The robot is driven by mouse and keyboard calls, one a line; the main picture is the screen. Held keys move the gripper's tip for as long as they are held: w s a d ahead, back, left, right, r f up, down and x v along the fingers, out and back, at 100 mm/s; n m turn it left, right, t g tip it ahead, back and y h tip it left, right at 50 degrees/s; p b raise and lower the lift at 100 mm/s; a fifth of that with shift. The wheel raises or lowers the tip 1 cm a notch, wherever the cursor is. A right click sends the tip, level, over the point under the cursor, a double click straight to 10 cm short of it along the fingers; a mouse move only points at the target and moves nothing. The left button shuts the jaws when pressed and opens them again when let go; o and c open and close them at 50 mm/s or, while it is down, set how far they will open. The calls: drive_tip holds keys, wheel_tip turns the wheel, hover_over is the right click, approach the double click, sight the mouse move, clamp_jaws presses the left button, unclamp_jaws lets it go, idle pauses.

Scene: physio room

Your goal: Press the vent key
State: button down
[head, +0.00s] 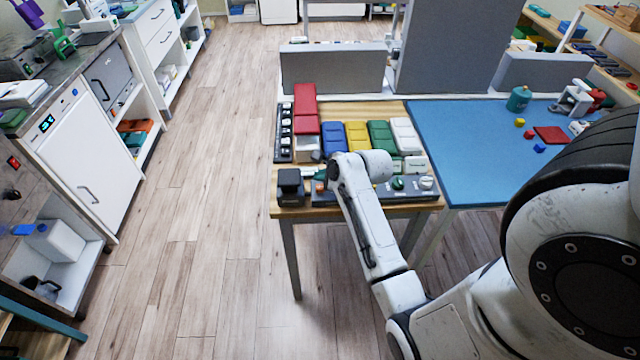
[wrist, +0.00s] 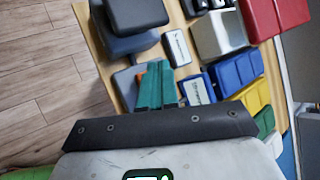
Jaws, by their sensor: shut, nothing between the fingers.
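My gripper (head: 313,175) shows teal fingers, closed together and empty, at the front left of the wooden table in the head view. In the wrist view the gripper (wrist: 158,68) points between a dark block and a blue key. I cannot pick out the vent key, as the labels are too small to read. Coloured keys stand in a row: blue (head: 334,139), yellow (head: 358,136), green (head: 382,137) and white (head: 404,135). A small white label plate (wrist: 178,47) lies beyond the fingertips, and another (wrist: 198,90) is beside the blue key. I cannot tell whether the fingers touch anything.
A black block (head: 290,183) stands at the table's front left corner. A tall red block (head: 305,105) rises behind the keys, beside a dark strip (head: 284,140) of small switches. A front panel carries knobs (head: 398,184). A blue-topped table (head: 465,150) adjoins on the right.

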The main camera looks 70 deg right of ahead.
drive_tip(key=shift+r+p, duration=1.25)
drive_tip(key=shift+r, duration=0.75)
drive_tip(key=shift+f, duration=0.15)
idle(0.5)
